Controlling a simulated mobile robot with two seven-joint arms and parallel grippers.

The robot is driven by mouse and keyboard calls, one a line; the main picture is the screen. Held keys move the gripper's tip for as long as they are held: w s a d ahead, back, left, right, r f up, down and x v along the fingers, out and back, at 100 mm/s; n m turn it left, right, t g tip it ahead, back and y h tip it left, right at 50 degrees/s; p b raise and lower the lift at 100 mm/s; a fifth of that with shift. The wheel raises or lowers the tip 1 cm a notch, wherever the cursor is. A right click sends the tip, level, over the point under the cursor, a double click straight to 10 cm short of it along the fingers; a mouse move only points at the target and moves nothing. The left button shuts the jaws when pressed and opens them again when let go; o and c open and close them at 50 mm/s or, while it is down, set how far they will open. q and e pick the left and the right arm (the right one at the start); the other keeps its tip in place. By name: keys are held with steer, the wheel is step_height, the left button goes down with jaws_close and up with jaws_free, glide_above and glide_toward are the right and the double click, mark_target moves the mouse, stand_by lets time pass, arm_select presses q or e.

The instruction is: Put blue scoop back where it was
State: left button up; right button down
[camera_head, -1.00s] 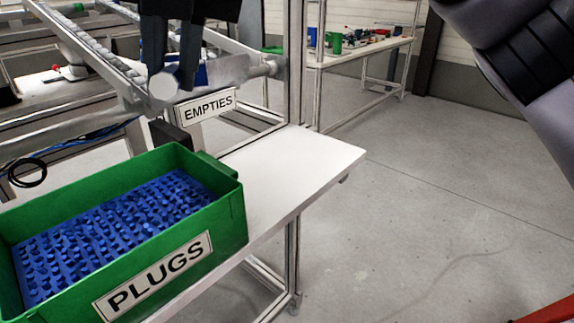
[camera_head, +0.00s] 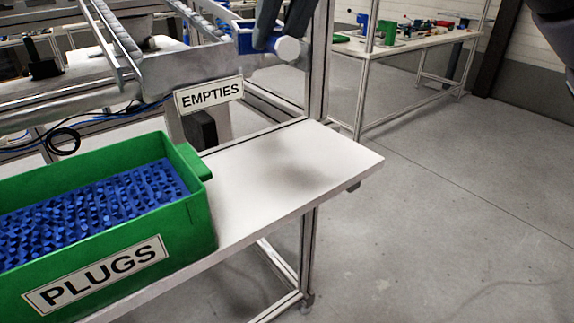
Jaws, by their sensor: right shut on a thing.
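My right gripper (camera_head: 273,38) comes down from the top edge, above the rack's rail end and behind the EMPTIES sign. Its dark fingers are shut on a blue piece, which I take for the blue scoop (camera_head: 245,42). Only a small part of the scoop shows, to the left of the fingers; the rest is hidden or hard to make out. The green PLUGS bin (camera_head: 190,222) stands on the white table at the lower left, full of small blue plugs (camera_head: 90,205). The scoop is apart from the bin, up and to its right. My left gripper is out of view.
The white table (camera_head: 300,165) is bare right of the bin. The EMPTIES sign (camera_head: 210,95) hangs on the metal rack at the table's back. A post (camera_head: 318,80) rises beside it. Open floor lies right. Another table (camera_head: 400,48) with parts stands behind.

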steer(key=f, duration=0.6)
steer(key=f+b, duration=0.1)
steer(key=f, duration=0.6)
steer(key=d+f, duration=0.1)
steer(key=f, duration=0.6)
steer(key=shift+w+b, duration=0.25)
steer(key=shift+b, duration=0.1)
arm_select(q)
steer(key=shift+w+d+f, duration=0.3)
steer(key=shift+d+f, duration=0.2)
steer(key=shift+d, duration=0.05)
arm_select(e)
steer(key=shift+f, duration=0.1)
steer(key=c, duration=1.5)
jaws_free()
steer(key=shift+f, duration=0.1)
steer(key=o, duration=0.4)
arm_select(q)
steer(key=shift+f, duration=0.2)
arm_select(e)
steer(key=shift+o, duration=0.2)
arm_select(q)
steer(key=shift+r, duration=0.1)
